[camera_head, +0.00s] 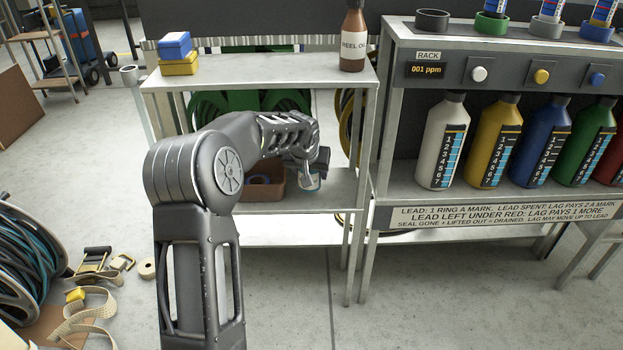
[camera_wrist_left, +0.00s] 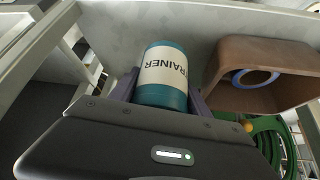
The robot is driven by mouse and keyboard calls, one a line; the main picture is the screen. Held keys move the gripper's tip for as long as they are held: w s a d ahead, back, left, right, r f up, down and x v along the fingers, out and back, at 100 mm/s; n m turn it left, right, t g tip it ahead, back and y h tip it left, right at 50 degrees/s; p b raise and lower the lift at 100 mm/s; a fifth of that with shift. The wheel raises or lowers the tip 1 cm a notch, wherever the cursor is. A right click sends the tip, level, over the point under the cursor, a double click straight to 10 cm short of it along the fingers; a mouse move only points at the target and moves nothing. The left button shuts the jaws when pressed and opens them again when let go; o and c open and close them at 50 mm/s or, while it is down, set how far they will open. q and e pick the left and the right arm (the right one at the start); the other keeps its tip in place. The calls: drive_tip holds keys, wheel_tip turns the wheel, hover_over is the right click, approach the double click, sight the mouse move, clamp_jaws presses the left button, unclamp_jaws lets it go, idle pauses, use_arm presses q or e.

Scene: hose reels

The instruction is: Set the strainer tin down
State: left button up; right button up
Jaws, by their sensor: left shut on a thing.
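The strainer tin (camera_wrist_left: 163,72) is a teal can with a white label reading "TRAINER" in the left wrist view. My left gripper (camera_wrist_left: 160,98) is shut on it, with one finger on each side. My right gripper is not in view.
The brown bin (camera_wrist_left: 229,48) holds a blue ring (camera_wrist_left: 255,78). The bench top (camera_head: 270,73) above carries blue and yellow boxes (camera_head: 177,52) and a brown bottle (camera_head: 353,40). A bench leg (camera_head: 355,200) stands right of the tin. A rack with several bottles is farther right.

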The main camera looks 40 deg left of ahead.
use_arm(q)
drive_tip(key=shift+w+a+r, duration=0.1)
drive_tip(key=shift+w+a, duration=0.15)
drive_tip(key=shift+w, duration=0.35)
drive_tip(key=shift+w, duration=0.1)
drive_tip(key=shift+w+a+f, duration=0.15)
drive_tip(key=shift+w+f, duration=0.05)
drive_tip(key=shift+f, duration=0.15)
drive_tip(key=shift+f+b, duration=0.9)
drive_tip(key=shift+f, duration=0.5)
drive_tip(key=shift+f, duration=0.15)
drive_tip(key=o, duration=1.5)
